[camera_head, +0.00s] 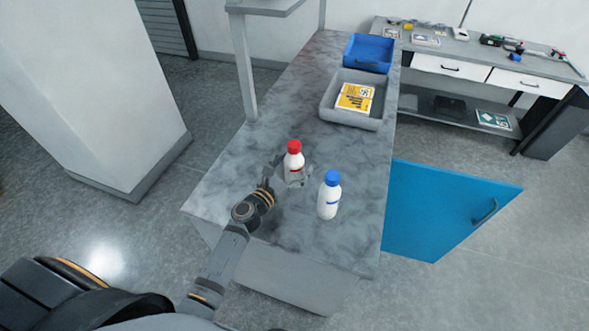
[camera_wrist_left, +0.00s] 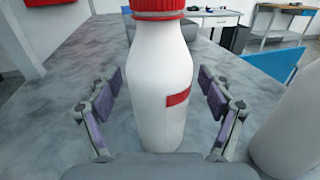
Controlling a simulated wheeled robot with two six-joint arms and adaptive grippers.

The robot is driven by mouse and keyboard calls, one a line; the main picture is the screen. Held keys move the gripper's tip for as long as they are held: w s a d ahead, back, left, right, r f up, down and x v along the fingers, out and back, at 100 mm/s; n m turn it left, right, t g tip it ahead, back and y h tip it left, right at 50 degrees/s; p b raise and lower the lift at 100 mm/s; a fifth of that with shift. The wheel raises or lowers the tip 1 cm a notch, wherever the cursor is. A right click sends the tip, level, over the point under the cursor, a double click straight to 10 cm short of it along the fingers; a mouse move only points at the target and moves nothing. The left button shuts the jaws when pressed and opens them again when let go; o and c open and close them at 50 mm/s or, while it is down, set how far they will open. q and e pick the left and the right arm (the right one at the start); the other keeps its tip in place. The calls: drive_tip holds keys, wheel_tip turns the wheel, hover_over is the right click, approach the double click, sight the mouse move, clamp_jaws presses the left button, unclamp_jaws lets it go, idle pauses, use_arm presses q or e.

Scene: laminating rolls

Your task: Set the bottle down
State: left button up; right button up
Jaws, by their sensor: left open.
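A white bottle with a red cap (camera_head: 293,160) stands upright on the grey marbled counter (camera_head: 225,190). My left gripper (camera_head: 288,175) is open around this bottle; in the left wrist view its two fingers stand on either side of the bottle (camera_wrist_left: 162,80), with a gap on each side. A second white bottle with a blue cap (camera_head: 329,196) stands upright to the right of it, and part of it shows at the right edge of the left wrist view (camera_wrist_left: 290,130). My right gripper is not in view.
A grey tray (camera_head: 350,118) holding yellow printed packs and a blue bin (camera_head: 368,53) sit farther back on the counter. A post (camera_head: 243,70) rises at the counter's left edge. A blue cabinet door (camera_head: 445,208) stands to the right.

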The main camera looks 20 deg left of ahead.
use_arm(q)
drive_tip(key=shift+s+a+r, duration=0.1)
drive_tip(key=shift+s, duration=0.1)
drive_tip(key=c, duration=1.6)
drive_tip(key=shift+w, duration=0.1)
drive_tip(key=shift+c, duration=0.5)
